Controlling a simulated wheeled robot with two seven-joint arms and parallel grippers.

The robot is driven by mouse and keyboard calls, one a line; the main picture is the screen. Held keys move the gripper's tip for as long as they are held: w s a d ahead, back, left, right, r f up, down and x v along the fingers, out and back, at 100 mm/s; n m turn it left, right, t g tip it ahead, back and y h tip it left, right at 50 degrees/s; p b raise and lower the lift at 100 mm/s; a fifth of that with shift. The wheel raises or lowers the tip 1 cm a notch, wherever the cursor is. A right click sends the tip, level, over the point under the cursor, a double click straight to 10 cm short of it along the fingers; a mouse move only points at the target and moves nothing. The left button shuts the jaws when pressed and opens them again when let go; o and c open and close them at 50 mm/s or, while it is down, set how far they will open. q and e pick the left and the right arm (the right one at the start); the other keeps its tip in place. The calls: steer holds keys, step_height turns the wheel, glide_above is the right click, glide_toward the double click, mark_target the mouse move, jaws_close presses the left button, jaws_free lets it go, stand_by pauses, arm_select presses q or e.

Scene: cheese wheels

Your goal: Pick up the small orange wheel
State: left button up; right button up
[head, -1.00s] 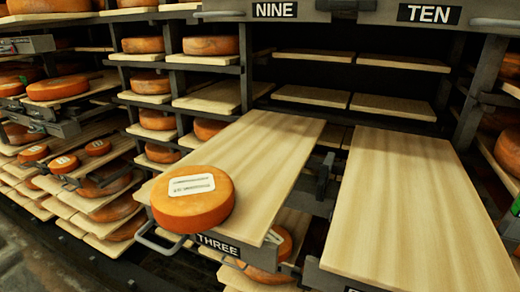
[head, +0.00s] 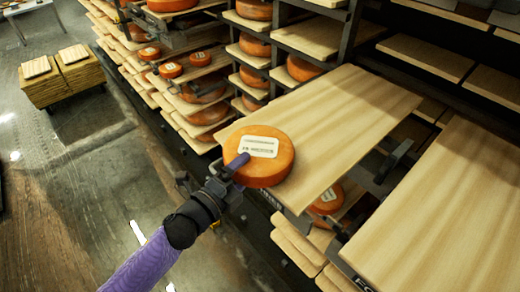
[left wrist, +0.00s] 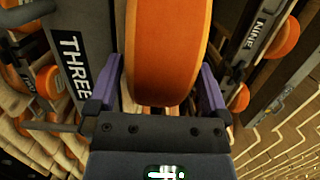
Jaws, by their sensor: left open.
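An orange cheese wheel (head: 268,172) with a white label on top lies at the front left corner of a pulled-out wooden board (head: 340,110). My left gripper (head: 236,168) is at the near left edge of this wheel in the head view, and one purple finger shows there. In the left wrist view, the wheel (left wrist: 165,45) stands between the two spread purple fingers of my left gripper (left wrist: 158,85), with dark gaps at its lower sides. The left gripper is open. My right gripper is not in view.
Smaller labelled orange wheels (head: 171,70) lie on a lower shelf at the left. A bare pulled-out board (head: 445,215) is at the right. Another wheel (head: 327,199) sits below the front board. Stacked boards (head: 62,83) stand on the open floor at the left.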

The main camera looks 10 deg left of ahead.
arm_select(q)
steer(key=shift+w+d, duration=0.1)
steer(key=shift+w, duration=0.1)
steer(key=shift+c, duration=0.3)
jaws_close()
steer(key=shift+r, duration=0.1)
step_height(320, 180, up, 10)
steer(key=p, duration=0.3)
